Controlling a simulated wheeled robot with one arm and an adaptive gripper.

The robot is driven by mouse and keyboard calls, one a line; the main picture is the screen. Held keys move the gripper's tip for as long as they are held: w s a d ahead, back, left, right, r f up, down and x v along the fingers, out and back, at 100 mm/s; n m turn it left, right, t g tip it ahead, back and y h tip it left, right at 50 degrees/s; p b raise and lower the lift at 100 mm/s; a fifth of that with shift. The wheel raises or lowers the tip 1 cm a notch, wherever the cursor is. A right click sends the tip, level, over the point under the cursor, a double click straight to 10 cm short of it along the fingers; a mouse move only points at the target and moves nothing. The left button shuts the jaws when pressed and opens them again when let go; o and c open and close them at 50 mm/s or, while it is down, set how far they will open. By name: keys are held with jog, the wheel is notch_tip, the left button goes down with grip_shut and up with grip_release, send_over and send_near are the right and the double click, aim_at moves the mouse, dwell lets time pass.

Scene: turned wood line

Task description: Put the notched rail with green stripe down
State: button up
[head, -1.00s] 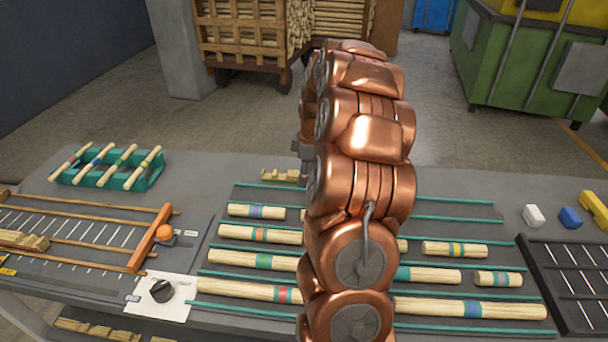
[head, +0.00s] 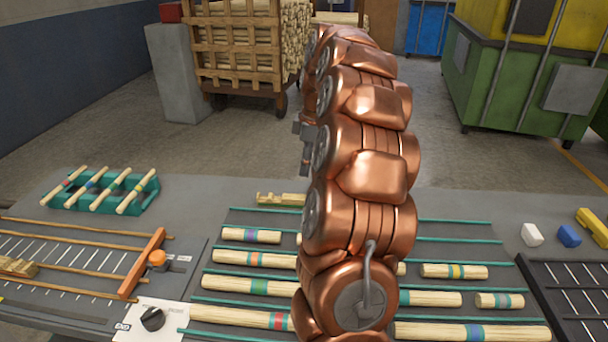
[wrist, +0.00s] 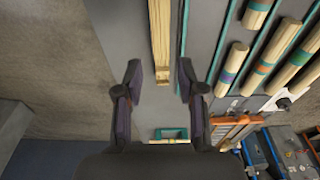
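A pale wooden notched rail (head: 283,199) lies on the grey bench near its back edge, left of my arm. It also shows in the wrist view (wrist: 160,45), its near end pointing between my fingers. I cannot make out a green stripe on it; its right part is hidden behind my arm in the head view. My gripper (wrist: 160,84) is open, with its two dark fingers wide apart and nothing held between them. In the head view my gripper (head: 305,150) is partly hidden by the arm and hangs above and behind the rail, apart from it.
Striped round rods lie in rows between teal rails (head: 250,307) in front of the notched rail. A teal rack (head: 150,205) with several rods stands at the left. An orange-stopped fixture (head: 145,262) and a knob panel (head: 152,318) stand front left. A black tray (head: 537,285) lies right.

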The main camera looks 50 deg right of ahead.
jog(key=shift+r, duration=0.35)
jog(key=shift+a, duration=0.1)
jog(key=a, duration=1.1)
jog(key=s+a+f+m+g, duration=0.1)
jog(key=s+a+m, duration=0.1)
jog(key=s+a, duration=0.5)
jog(key=s+a+f+m+g, duration=0.1)
jog(key=s+a+m, duration=0.1)
jog(key=s+a, duration=0.5)
jog(key=a, duration=0.5)
jog(key=shift+s+a+f, duration=0.15)
jog(key=shift+a+f, duration=0.15)
jog(key=shift+a, duration=0.1)
jog(key=shift+o, duration=0.3)
jog(key=s+a+f+m, duration=0.1)
jog(key=s+a+f, duration=0.1)
jog(key=s, duration=0.3)
jog(key=s+a+f+m+g+h, duration=0.1)
jog(key=s+f+m, duration=0.1)
jog(key=s, duration=0.4)
jog(key=shift+s+a+f, duration=0.3)
jog(key=shift+a+f, duration=0.1)
jog(key=shift+f, duration=0.05)
jog(key=shift+s+m, duration=0.2)
jog(key=shift+m, duration=0.1)
